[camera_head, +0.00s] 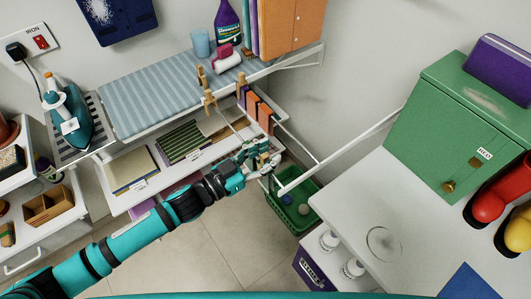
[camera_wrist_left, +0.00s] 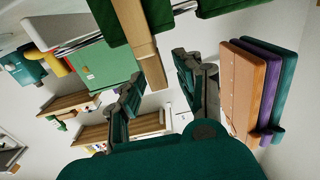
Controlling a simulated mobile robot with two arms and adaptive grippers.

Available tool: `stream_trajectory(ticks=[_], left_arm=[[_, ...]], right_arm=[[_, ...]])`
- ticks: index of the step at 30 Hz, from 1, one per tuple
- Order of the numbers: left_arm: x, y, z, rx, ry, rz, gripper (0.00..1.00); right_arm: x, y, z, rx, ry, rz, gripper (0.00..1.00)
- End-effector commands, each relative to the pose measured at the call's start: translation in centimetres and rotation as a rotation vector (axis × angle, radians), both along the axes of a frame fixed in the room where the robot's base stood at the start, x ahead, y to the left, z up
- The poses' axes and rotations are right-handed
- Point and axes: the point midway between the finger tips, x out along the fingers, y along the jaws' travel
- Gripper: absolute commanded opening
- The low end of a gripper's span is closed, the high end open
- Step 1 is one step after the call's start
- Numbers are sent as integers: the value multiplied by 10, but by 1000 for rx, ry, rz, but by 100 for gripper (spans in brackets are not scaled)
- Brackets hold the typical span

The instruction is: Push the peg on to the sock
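My left gripper (camera_head: 262,157) reaches in at the front edge of the shelf unit, beside the white rail. In the left wrist view its two dark fingers (camera_wrist_left: 157,88) stand apart. A pale wooden piece, likely a peg (camera_wrist_left: 138,38), hangs from the top of that view, with its lower end between the fingertips. I see a gap between it and the right finger; contact with the left one is unclear. Dark green material (camera_wrist_left: 112,22) lies beside it; I cannot tell if this is the sock. Two wooden pegs (camera_head: 210,102) show near the ironing board's front edge. My right gripper is out of view.
A striped ironing board (camera_head: 160,92) carries a pink-and-white item, a cup and a purple bottle. A shelf (camera_head: 125,195) with books lies below. A green basket (camera_head: 297,212) stands under the rail. A white counter (camera_head: 350,190) with a green cabinet (camera_head: 455,120) is at right.

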Motion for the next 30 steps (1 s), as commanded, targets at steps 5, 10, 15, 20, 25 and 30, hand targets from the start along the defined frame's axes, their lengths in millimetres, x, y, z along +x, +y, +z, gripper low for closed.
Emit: stream_trajectory(ticks=[5, 10, 15, 20, 25, 30], left_arm=[[-6, 9, -1, 2, 3, 1, 35], [-26, 35, -2, 4, 5, 1, 35], [-48, 65, -2, 2, 5, 1, 35], [-63, 85, -1, 1, 3, 1, 35], [-71, 95, 0, 0, 1, 0, 35], [-72, 97, 0, 0, 0, 0, 35]], right_arm=[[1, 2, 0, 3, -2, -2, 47], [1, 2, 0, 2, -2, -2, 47], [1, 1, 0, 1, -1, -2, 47], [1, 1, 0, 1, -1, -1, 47], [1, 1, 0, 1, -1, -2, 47], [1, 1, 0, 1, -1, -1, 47]])
